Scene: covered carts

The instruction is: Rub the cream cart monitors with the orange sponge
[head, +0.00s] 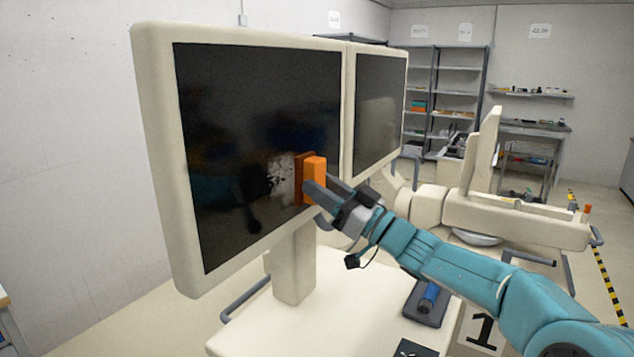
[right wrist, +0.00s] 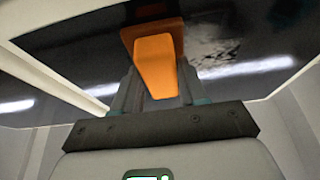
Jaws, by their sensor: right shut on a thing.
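The near cream monitor (head: 158,150) stands on a cream post, its dark screen (head: 250,110) facing me. A second cream monitor (head: 375,105) stands just behind it to the right. My right gripper (head: 316,190) is shut on the orange sponge (head: 314,170) at the lower right of the near screen. The sponge's reflection meets it, so it is touching the glass or very close. A pale smudge (head: 281,177) shows left of the sponge. In the right wrist view, the sponge (right wrist: 155,65) sits between the fingers below the dark screen (right wrist: 225,45). My left gripper is out of view.
The cream cart top (head: 270,325) lies under the near monitor, with a dark tray holding a blue item (head: 429,298). Another cream cart (head: 515,218) stands to the right. Grey shelving (head: 450,95) and a workbench (head: 535,130) stand at the back. A white wall is at left.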

